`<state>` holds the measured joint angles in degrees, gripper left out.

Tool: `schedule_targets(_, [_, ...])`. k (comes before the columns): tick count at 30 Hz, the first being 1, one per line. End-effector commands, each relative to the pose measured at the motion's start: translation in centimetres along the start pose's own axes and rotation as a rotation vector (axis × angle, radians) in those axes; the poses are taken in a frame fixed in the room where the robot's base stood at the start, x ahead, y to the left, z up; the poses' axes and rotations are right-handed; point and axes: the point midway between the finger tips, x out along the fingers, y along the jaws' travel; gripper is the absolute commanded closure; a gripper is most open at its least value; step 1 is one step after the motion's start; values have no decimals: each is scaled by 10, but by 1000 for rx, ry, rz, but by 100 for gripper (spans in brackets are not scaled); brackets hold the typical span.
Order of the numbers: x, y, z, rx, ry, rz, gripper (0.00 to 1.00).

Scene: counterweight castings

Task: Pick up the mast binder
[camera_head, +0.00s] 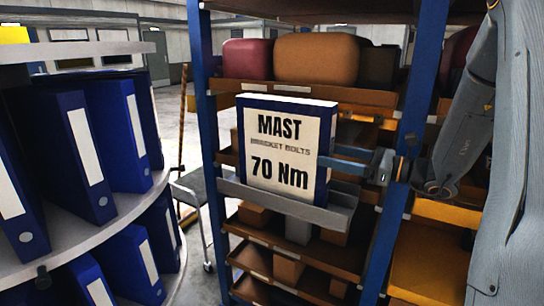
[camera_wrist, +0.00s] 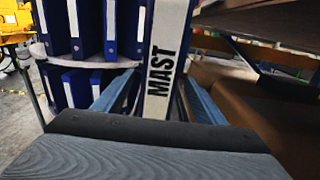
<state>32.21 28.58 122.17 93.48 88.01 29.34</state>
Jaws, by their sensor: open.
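The mast binder (camera_head: 283,150) is blue with a white label reading "MAST BRACKET BOLTS 70 Nm". It stands upright on a grey ledge (camera_head: 275,203), its broad face towards the head camera. In the wrist view its white spine (camera_wrist: 166,60) reads "MAST" and lies straight ahead. My gripper (camera_head: 345,160) reaches in from the right at the binder's right edge. In the wrist view the open gripper (camera_wrist: 158,95) has one blue-grey finger on each side of the spine. Contact cannot be told, and the binder's lower end is hidden by my gripper body.
A blue-posted rack (camera_head: 203,100) with brown shelves and boxes stands behind the ledge. Round grey shelves (camera_head: 100,228) with several blue binders (camera_head: 120,130) are at the left. A grey cart (camera_head: 205,185) stands between them. In the wrist view a brown box (camera_wrist: 250,110) is close on the right.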

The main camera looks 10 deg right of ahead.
Motion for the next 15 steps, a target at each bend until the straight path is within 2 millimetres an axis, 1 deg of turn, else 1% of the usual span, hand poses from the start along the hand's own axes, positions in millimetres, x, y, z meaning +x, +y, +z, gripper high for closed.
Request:
schedule_targets(10, [35, 2, 2, -2, 0, 6, 35])
schedule_targets(15, [56, 3, 2, -1, -1, 7, 35])
